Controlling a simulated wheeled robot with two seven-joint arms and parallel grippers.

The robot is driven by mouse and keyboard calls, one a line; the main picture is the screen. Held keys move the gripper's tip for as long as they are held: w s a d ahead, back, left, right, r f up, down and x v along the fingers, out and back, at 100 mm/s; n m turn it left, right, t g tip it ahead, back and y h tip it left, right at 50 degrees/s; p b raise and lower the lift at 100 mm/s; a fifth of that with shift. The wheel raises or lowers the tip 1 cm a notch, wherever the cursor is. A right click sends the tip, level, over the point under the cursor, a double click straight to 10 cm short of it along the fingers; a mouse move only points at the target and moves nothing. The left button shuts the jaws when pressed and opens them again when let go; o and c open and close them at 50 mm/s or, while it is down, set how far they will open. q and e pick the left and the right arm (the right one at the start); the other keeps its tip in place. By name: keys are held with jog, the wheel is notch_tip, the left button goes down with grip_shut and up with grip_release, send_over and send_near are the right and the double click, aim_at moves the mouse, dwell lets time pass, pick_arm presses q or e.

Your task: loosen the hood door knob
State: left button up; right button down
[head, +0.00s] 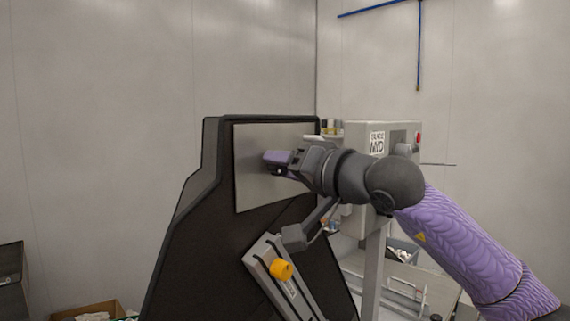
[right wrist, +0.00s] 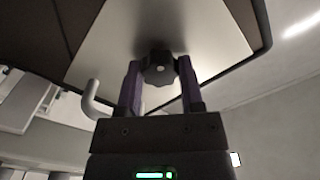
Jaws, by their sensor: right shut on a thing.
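The hood door is a flat grey metal panel (head: 255,190) set in a black housing (head: 190,245) in the head view. In the right wrist view, the door knob (right wrist: 158,68) is a dark lobed knob against the grey panel (right wrist: 205,35). My right gripper (right wrist: 158,82) has its purple fingers on both sides of the knob and is shut on it. In the head view my right gripper (head: 270,160) is at the panel, and the knob is mostly hidden by it. My left gripper is in neither view.
A bent grey handle (right wrist: 95,100) is left of the fingers in the right wrist view. A grey machine box (head: 355,135) stands behind my right arm. A cardboard box (head: 85,312) is at the lower left.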

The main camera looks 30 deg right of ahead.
jog(key=n, duration=0.4)
jog(key=shift+f+n+p, duration=0.15)
jog(key=shift+n+p, duration=0.2)
jog(key=shift+n, duration=0.35)
jog(key=shift+c, duration=1.1)
grip_release()
jog(key=shift+s, duration=0.1)
jog(key=b+v, duration=0.4)
jog(key=v, duration=0.5)
jog(key=shift+s+b, duration=0.3)
jog(key=shift+s, duration=0.05)
